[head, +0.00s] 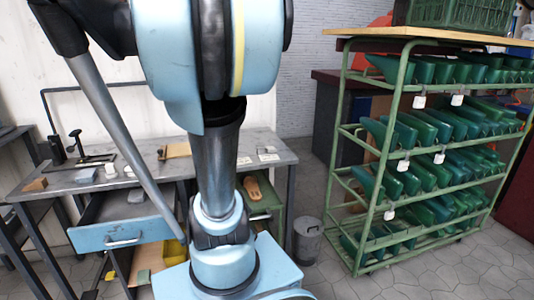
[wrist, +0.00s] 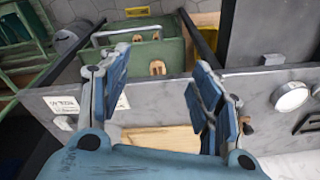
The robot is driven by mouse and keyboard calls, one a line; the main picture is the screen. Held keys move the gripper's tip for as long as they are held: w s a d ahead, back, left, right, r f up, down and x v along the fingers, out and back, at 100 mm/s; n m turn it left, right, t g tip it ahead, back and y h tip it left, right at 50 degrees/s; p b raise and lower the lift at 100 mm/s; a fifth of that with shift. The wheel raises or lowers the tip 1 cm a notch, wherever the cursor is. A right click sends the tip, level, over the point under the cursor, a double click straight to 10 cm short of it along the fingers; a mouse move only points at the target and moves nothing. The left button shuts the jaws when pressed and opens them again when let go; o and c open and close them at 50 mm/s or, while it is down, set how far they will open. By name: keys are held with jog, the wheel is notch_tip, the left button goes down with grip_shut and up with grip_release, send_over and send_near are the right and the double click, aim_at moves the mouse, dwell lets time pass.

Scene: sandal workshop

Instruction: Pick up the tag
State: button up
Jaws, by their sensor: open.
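Several small white tags hang on the green rack in the head view, two of them on its upper tier (head: 419,101) (head: 457,99). Two white printed cards (head: 244,160) (head: 268,156) lie flat on the grey workbench (head: 215,148). In the wrist view, cards lie by the bench edge, one at the left (wrist: 62,104) and one (wrist: 122,102) beside the left finger. I cannot tell which of these is the task's tag. My gripper (wrist: 160,72) is open, its blue fingers spread above the bench edge with nothing held between them. In the head view my arm hides it.
A light wooden board (wrist: 162,139) lies on the bench under my gripper. A green open drawer (wrist: 145,58) holding tan sole-like pieces is beyond the edge. A blue drawer (head: 122,236) stands open at the left. A grey bin (head: 308,243) stands between bench and rack (head: 375,150).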

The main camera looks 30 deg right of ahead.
jog(key=w+d+r+m, duration=0.3)
jog(key=w+d, duration=0.2)
jog(key=d, duration=0.2)
jog(key=w+d+r+m, duration=0.3)
jog(key=w+d+m, duration=0.1)
jog(key=d, duration=0.3)
jog(key=m+g, duration=0.1)
jog(key=m, duration=0.5)
send_near(271, 148)
jog(key=f, duration=0.1)
jog(key=w+f, duration=0.1)
jog(key=f, duration=0.1)
jog(key=shift+w+d, duration=0.1)
jog(key=shift+d, duration=0.05)
jog(key=shift+s+f, duration=0.1)
jog(key=shift+f, duration=1.35)
jog(key=shift+s+f, duration=0.15)
jog(key=shift+f, duration=1.3)
jog(key=shift+c, duration=0.3)
jog(key=c, duration=1.1)
